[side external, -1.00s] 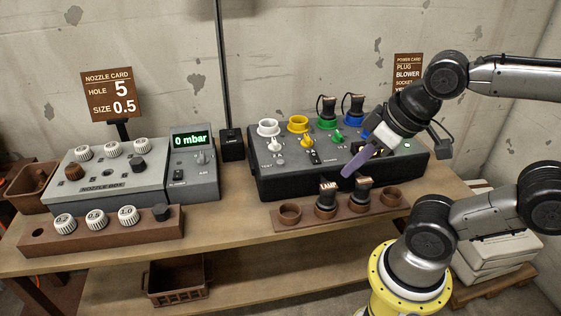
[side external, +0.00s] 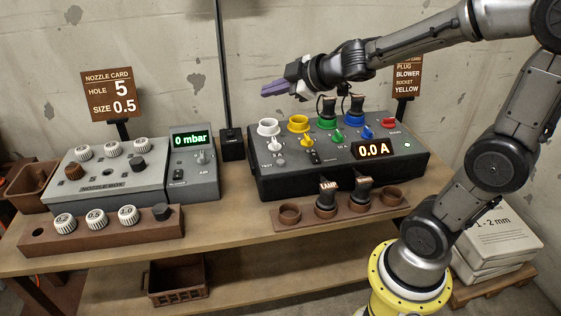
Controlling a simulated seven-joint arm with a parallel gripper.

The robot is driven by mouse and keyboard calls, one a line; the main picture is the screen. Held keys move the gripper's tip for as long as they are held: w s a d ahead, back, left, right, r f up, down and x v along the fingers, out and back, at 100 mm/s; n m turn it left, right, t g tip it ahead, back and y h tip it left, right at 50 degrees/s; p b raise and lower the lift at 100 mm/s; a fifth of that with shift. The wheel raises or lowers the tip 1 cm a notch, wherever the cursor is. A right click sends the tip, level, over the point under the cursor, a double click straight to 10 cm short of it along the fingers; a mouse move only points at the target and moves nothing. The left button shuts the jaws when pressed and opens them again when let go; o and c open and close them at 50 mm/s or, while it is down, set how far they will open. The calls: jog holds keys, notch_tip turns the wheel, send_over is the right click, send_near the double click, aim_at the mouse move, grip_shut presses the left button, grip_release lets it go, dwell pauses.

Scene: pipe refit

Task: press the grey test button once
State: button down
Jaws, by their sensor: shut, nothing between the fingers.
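The black power box (side external: 340,180) stands on the right half of the bench. Its grey test button (side external: 280,160) is at the left front of the top, beside the "TEST" lettering and below the white socket (side external: 268,128). My gripper (side external: 274,90), with purple fingers, is in the air above the left part of the box, pointing left. Its fingers are together with nothing between them. It is well apart from the button, which is in clear view. The box display (side external: 373,149) reads 0.0 A.
Yellow (side external: 298,124), green and blue sockets line the back of the box, the latter two holding black plugs. A brown rack (side external: 350,212) with plugs stands in front. The nozzle box (side external: 105,180) and air unit (side external: 195,178) are left. A dark post (side external: 223,70) rises behind.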

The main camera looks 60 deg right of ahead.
notch_tip(320, 180, down, 6)
jog(key=w+d+n+g+y, duration=0.1)
jog(key=w+d+g, duration=0.1)
jog(key=g, duration=0.1)
send_over(280, 162)
jog(key=s, duration=0.1)
notch_tip(280, 162, down, 6)
jog(key=f, duration=0.1)
jog(key=shift+d+r, duration=0.25)
jog(key=shift+d, duration=0.15)
jog(key=shift+f, duration=0.1)
jog(key=shift+f, duration=4.3)
jog(key=shift+f+m, duration=0.1)
jog(key=shift+m, duration=0.2)
jog(key=shift+f, duration=0.3)
